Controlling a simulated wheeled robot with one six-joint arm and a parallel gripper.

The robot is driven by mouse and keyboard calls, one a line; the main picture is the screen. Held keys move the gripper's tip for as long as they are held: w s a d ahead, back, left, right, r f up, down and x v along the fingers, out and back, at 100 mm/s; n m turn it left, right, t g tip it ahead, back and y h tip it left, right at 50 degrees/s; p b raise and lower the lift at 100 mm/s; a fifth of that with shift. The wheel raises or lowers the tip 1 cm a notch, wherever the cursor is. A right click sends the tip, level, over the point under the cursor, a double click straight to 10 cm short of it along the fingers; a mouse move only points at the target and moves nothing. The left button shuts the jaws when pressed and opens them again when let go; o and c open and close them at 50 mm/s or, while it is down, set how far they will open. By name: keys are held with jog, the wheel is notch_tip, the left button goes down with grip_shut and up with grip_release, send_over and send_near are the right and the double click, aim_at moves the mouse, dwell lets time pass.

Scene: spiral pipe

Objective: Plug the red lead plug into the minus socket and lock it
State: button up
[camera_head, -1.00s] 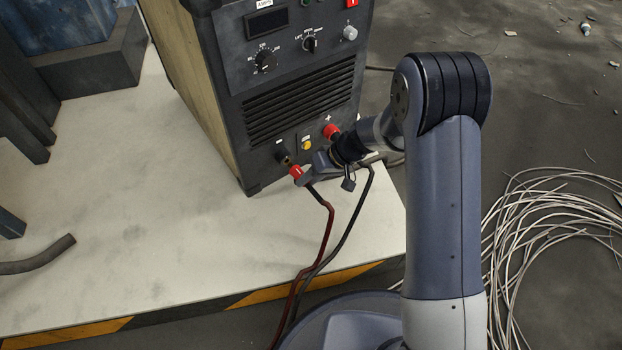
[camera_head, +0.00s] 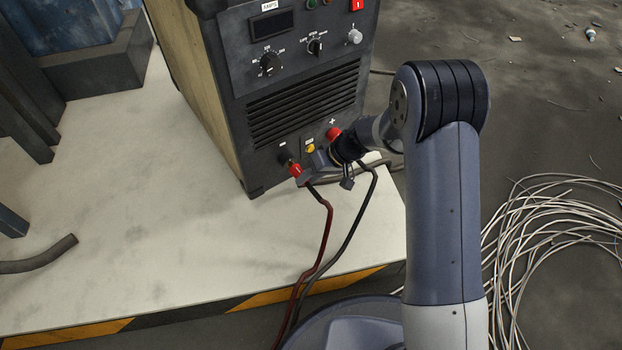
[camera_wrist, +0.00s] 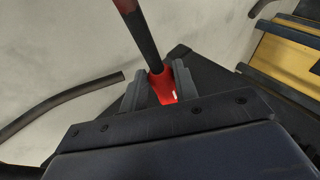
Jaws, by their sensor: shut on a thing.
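The red lead plug (camera_head: 296,170) is at the lower left of the machine's front panel, at the minus socket (camera_head: 284,158) under the minus mark. The socket is mostly covered, and I cannot tell how deep the plug sits or whether it is turned to lock. My gripper (camera_head: 304,175) is shut on the plug. In the wrist view the red plug (camera_wrist: 163,86) sits between the two fingers of my gripper (camera_wrist: 158,88), with its dark red lead (camera_wrist: 140,35) running up the picture. The lead hangs down from the plug in the head view.
The welding machine (camera_head: 300,110) stands on a pale platform (camera_head: 130,210) with a striped edge. A red-collared plug (camera_head: 333,133) is at the plus socket, close to my wrist; a black cable (camera_head: 350,225) hangs nearby. A yellow connector (camera_head: 311,148) lies between. Wire coils (camera_head: 560,220) lie right.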

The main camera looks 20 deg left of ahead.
jog(key=shift+w+a, duration=0.6)
jog(key=shift+a, duration=0.1)
jog(key=shift+f, duration=0.1)
